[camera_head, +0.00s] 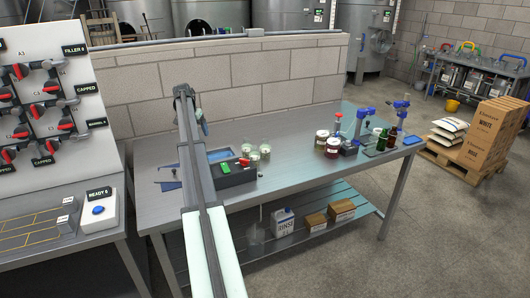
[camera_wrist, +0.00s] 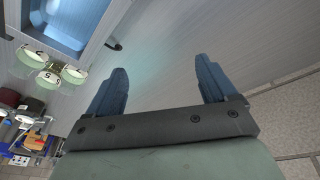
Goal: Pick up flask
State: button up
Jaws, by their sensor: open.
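Three small clear glass flasks stand close together on the steel bench (camera_head: 300,165), with pale green contents and round white tops. They are a left flask (camera_head: 246,149), a right flask (camera_head: 265,149) and a front flask (camera_head: 254,156). In the wrist view they appear at the left edge, with dark numbers on their tops: one flask (camera_wrist: 27,56), a second flask (camera_wrist: 46,77) and a third flask (camera_wrist: 73,75). My gripper (camera_wrist: 160,72) is open and empty, its two blue fingers apart over bare bench. The flasks lie outside the fingers, to their left in the wrist view.
Jars with dark red contents (camera_head: 333,146), blue-topped stands and brown bottles (camera_head: 391,139) stand further right. A block wall (camera_head: 240,80) runs behind the bench.

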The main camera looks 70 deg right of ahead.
jog(key=s+d+r+m+y, duration=0.1)
jog(key=s+d, duration=0.3)
jog(key=s, duration=0.3)
jog(key=s+d+r+m, duration=0.1)
jog(key=s+d, duration=0.2)
jog(key=s, duration=0.3)
jog(key=r+m+y, duration=0.2)
send_over(265, 145)
jog(key=d, duration=0.2)
jog(key=f, duration=1.3)
jog(key=shift+w+a+f, duration=0.2)
jog(key=shift+a+f, duration=0.05)
jog(key=shift+c, duration=0.4)
jog(key=c, duration=1.2)
jog(key=shift+o, duration=0.2)
jog(key=shift+r, duration=0.15)
